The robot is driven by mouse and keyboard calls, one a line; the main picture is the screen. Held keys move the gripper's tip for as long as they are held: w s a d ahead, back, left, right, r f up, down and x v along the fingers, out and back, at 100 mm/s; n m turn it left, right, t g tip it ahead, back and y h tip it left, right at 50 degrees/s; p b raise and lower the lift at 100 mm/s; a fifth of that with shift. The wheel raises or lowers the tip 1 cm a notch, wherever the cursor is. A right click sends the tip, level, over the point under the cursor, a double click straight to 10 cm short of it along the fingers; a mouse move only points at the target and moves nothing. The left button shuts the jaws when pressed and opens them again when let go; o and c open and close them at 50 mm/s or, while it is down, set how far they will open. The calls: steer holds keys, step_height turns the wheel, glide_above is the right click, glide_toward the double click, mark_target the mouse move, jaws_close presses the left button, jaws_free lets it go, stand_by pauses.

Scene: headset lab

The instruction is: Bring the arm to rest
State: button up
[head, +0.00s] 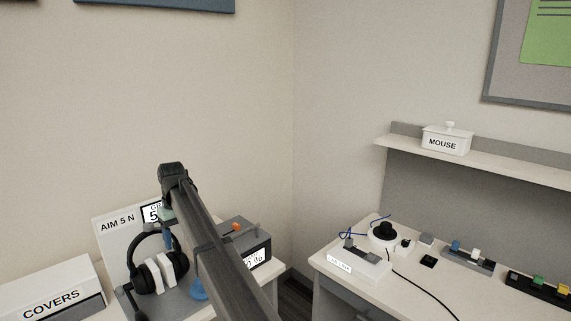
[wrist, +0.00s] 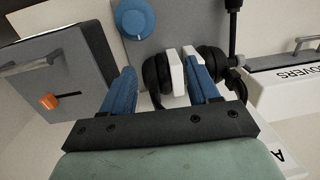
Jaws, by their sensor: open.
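My gripper (wrist: 165,88) shows in the wrist view with its two blue fingers spread apart. It is open. A black headset (wrist: 156,75) with white pads lies beyond the fingers, partly hidden by the right finger. I cannot tell from this view whether the finger touches it. In the head view the headset (head: 148,276) hangs at a grey stand under an "AIM 5 N" panel (head: 117,227). My dark arm crosses the head view in front of the stand and hides part of it.
A box marked COVERS (head: 50,297) stands at the left. A grey box with an orange knob (head: 236,227) is right of my arm. A MOUSE box (head: 446,141) sits on the shelf.

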steer(key=s+d+f+m+g, duration=0.1)
steer(key=s+d+f, duration=0.5)
steer(key=d+f, duration=0.65)
steer(key=s+d+f+m+g, duration=0.15)
steer(key=s+d+f, duration=0.45)
steer(key=d+f, duration=0.7)
steer(key=s+d+f+m, duration=0.2)
steer(key=s+d+f, duration=0.55)
steer(key=f, duration=0.95)
steer(key=s+d+f+m+g, duration=0.1)
steer(key=s+d+f, duration=0.4)
steer(key=s, duration=0.5)
steer(key=s+d+f+m+g, duration=0.1)
steer(key=s+d+f, duration=0.4)
steer(key=s, duration=0.5)
steer(key=s+d+f+m+g, duration=0.1)
steer(key=s+d+f+m, duration=0.1)
steer(key=s+d+f, duration=0.4)
steer(key=s+d, duration=0.1)
steer(key=s, duration=0.3)
steer(key=shift+s+d+m, duration=0.2)
steer(key=shift+m, duration=0.15)
